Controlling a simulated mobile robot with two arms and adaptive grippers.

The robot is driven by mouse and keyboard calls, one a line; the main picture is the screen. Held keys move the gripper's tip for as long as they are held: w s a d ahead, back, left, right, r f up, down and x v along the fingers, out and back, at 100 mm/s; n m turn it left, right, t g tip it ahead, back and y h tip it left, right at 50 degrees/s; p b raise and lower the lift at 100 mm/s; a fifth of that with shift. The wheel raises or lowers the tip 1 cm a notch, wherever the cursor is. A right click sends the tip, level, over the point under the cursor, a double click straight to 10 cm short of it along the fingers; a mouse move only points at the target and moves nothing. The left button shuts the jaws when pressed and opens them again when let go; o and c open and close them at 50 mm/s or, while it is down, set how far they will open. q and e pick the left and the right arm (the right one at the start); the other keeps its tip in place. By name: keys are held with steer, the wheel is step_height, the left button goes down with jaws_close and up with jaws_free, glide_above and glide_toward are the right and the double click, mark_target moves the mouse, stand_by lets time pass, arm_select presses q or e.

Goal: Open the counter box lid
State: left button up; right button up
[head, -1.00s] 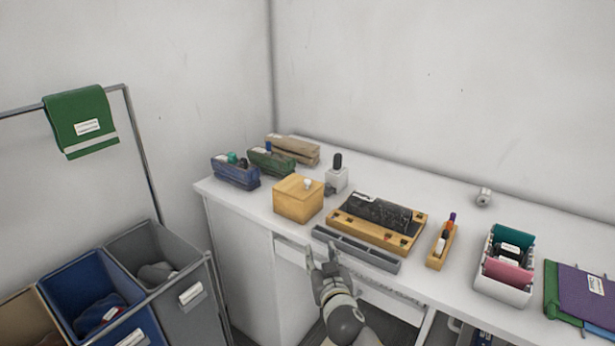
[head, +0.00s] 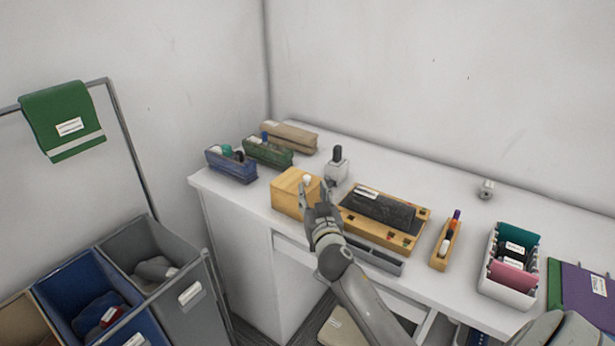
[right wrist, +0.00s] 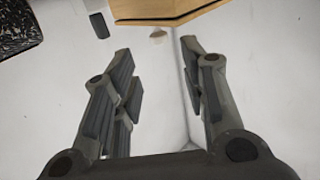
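The counter box is a small yellow wooden box (head: 287,197) with a pale knob (head: 307,179) on its top, near the counter's front left. Its lid looks shut. My right gripper (head: 314,188) is at the box's right side, its fingers pointing away from me and overlapping the box's right edge in the head view. In the right wrist view the gripper (right wrist: 156,50) is open, with nothing between its fingers. A wooden edge, apparently the box (right wrist: 170,9), shows beyond the fingertips there. Contact cannot be told. My left gripper is not in view.
Blue (head: 231,166) and green (head: 268,151) holders stand left. Bins (head: 150,262) stand left of the counter.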

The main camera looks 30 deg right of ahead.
mark_target(308, 179)
steer(key=shift+p+x, duration=0.35)
steer(key=shift+x, duration=3.5)
steer(key=shift+f, duration=0.15)
jaws_close()
